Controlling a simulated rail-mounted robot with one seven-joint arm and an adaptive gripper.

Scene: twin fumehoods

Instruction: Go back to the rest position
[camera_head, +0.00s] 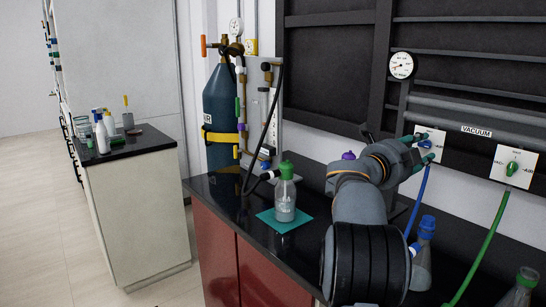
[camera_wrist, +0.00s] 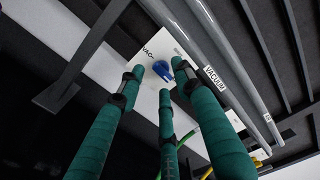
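My gripper (camera_head: 424,145) is raised at the back wall, in front of the left white vacuum plate (camera_head: 436,134). In the wrist view its teal fingers (camera_wrist: 162,82) are spread apart, with nothing held between them. A blue valve knob (camera_wrist: 163,70) on the white plate (camera_wrist: 150,52) shows between the fingertips. I cannot tell whether any finger touches the knob or plate.
A green-capped bottle (camera_head: 285,196) stands on a teal mat (camera_head: 266,217) on the black bench (camera_head: 232,190). A blue-capped bottle (camera_head: 424,240) stands right of my arm. A blue hose (camera_head: 419,200) and green hose (camera_head: 484,245) hang nearby. A gas cylinder (camera_head: 220,105) stands left.

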